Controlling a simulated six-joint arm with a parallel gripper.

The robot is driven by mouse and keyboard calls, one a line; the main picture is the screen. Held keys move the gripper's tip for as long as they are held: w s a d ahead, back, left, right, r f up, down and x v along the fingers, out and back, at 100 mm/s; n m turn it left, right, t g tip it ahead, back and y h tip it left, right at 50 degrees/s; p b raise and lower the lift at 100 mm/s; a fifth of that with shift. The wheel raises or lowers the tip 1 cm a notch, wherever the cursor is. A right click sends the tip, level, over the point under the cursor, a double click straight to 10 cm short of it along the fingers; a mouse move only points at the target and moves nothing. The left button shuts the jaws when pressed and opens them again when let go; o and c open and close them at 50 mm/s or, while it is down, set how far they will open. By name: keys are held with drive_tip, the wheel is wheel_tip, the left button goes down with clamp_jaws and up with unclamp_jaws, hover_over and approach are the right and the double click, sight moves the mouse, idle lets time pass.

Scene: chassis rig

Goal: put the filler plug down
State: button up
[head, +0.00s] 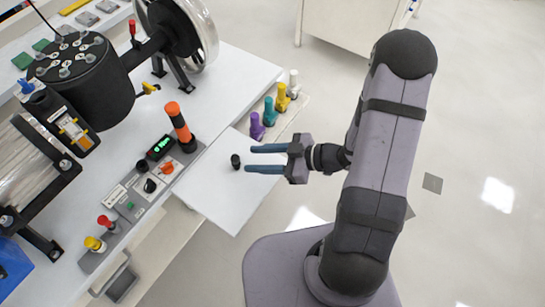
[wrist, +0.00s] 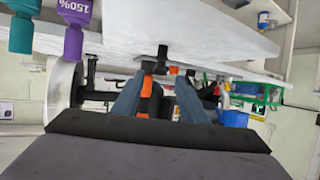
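The filler plug (head: 235,161) is a small black knob-like piece standing on a white side shelf (head: 215,195). My gripper (head: 249,159) comes in level from the right with its two blue fingers apart. The plug is just beyond the fingertips, roughly in line with the gap, and nothing shows between the fingers. The wrist view looks upside down. There the plug (wrist: 162,53) is a dark shape against the white shelf, beyond the tips of the open fingers (wrist: 160,72). In that view I cannot tell the exact gap between plug and tips.
Purple (head: 257,126), teal (head: 269,111), yellow and white bottles stand in a row behind the shelf. An orange-topped handle (head: 178,122) and a control panel (head: 150,186) are on the bench to the left. The shelf's front part is clear.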

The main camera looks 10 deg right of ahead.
drive_tip(key=shift+v, duration=2.2)
drive_tip(key=w+d+m+h, duration=0.6)
drive_tip(key=w+d+h, duration=0.1)
drive_tip(key=d+h, duration=0.55)
drive_tip(key=s+r+m+g+h, duration=0.1)
drive_tip(key=s+r+m+g, duration=0.1)
drive_tip(key=s+m, duration=0.2)
drive_tip(key=s, duration=0.3)
drive_tip(key=shift+s+m, duration=0.3)
drive_tip(key=shift+o, duration=0.4)
drive_tip(key=s+a+r+m+g+y, duration=0.1)
drive_tip(key=s+a+r+m+g, duration=0.1)
drive_tip(key=s+a, duration=0.4)
drive_tip(key=s+g, duration=0.1)
drive_tip(key=s, duration=0.1)
drive_tip(key=shift+s+a+m+g, duration=0.2)
drive_tip(key=shift+s+m+g, duration=0.1)
drive_tip(key=shift+s, duration=0.1)
